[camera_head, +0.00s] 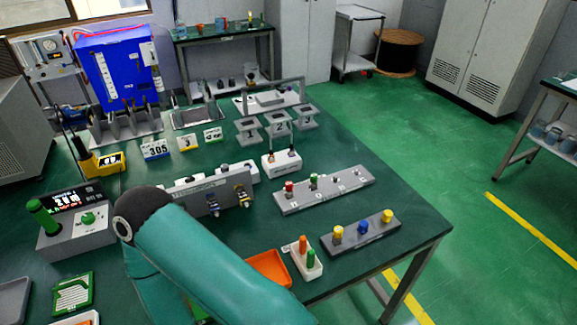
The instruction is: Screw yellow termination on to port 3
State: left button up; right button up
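A grey strip with small numbered ports (345,187) lies at the middle right of the green table. A red piece (290,187) and a green piece (313,182) stand upright on its left part. Its right part carries no coloured piece; the port digits are too small to read surely. In front of it, a dark grey holder (376,236) carries a yellow termination (387,215) at its right end, a blue piece (363,227) in the middle and another yellow piece (338,232) at its left end. Neither gripper shows; one teal arm of mine crosses the lower middle.
A white holder with orange and green pieces (311,271) and an orange tray (269,269) lie near my arm. A white block (281,164) stands behind the port strip. A meter box with a green handle (78,222) stands left. The table's right edge is close to the holder.

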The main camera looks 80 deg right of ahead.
aim_at(338, 232)
jog(key=z, duration=0.2)
jog(key=k, duration=2)
jog(key=z, duration=1.5)
jog(key=i, duration=1.05)
jog(key=z, duration=0.05)
